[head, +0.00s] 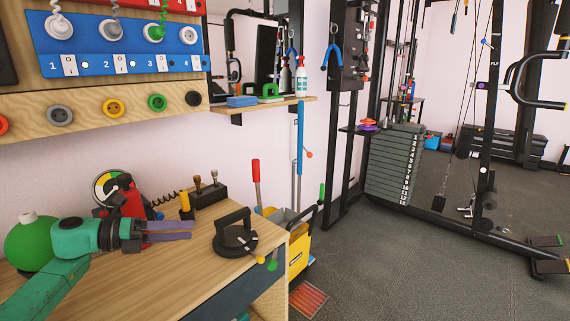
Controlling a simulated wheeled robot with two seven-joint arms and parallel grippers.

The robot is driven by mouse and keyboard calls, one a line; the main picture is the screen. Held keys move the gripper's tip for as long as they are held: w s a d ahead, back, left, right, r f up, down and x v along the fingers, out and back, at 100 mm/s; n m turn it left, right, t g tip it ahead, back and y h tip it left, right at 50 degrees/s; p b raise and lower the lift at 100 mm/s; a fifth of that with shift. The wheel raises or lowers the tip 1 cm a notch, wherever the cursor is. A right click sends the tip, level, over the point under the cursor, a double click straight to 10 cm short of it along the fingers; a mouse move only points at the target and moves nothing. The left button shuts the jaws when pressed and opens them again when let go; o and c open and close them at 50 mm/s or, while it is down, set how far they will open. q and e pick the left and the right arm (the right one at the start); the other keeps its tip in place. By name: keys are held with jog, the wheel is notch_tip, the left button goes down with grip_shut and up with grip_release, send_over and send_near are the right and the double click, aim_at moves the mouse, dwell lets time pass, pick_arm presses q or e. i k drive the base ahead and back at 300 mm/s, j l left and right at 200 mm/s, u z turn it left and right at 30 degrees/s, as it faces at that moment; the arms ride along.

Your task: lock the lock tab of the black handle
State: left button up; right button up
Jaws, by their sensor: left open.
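The black handle (235,232) stands on the wooden table near its right front corner. It has a round black base and an arched grip. My left gripper (191,230) is open and empty, with purple fingers pointing right toward the handle. It is left of the handle, apart from it. My right gripper is not in view.
On the wooden table (165,285), a black box with several levers (208,194) stands behind the handle. A red device with a gauge (108,188) and a green round tank (32,243) are behind my left arm. A yellow bucket (299,248) stands beyond the right edge.

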aim_at(259, 258)
jog(key=k, duration=0.85)
